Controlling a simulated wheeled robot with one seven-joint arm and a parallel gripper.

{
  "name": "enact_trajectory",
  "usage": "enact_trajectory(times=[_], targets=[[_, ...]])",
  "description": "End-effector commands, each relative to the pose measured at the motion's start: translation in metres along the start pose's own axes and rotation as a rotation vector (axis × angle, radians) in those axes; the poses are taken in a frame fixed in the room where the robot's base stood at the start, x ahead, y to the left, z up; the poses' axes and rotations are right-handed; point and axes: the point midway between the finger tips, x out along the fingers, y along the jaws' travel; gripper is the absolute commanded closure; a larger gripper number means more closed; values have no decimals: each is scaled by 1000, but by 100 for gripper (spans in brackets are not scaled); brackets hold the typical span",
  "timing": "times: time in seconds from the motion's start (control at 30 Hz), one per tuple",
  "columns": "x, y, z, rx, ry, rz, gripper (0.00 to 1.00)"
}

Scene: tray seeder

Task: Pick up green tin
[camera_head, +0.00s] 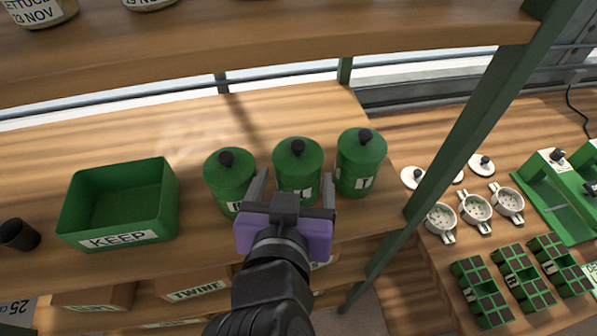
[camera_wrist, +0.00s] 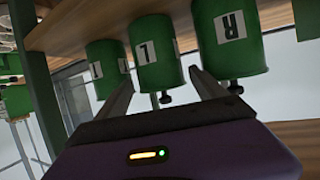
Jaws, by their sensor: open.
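Three green tins with black knobs on their lids and white labels stand in a row on the wooden shelf: the left tin (camera_head: 229,172), the middle tin (camera_head: 297,160) and the right tin (camera_head: 361,152). My gripper (camera_head: 295,182) is open and empty at the middle tin, one finger towards each side of it. The wrist view is upside down. There the middle tin (camera_wrist: 156,45) lies between and beyond the fingertips (camera_wrist: 160,78), with another tin (camera_wrist: 229,30) at right and one (camera_wrist: 106,62) at left. I cannot tell whether the fingers touch the middle tin.
A green KEEP bin (camera_head: 118,200) and a dark cup (camera_head: 18,235) stand left on the shelf. A green post (camera_head: 470,130) rises at right. Beyond it, a bench holds white strainers (camera_head: 475,207) and green trays (camera_head: 518,282). An upper shelf (camera_head: 250,45) hangs above.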

Motion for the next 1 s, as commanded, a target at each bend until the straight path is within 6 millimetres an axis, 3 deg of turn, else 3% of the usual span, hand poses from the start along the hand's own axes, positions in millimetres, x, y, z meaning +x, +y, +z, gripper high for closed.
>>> enact_trajectory(times=[0.5, 0.77, 1.0], targets=[[60, 1, 8, 1, -1, 0, 20], [62, 1, 9, 1, 0, -1, 20], [62, 1, 9, 1, 0, -1, 63]])
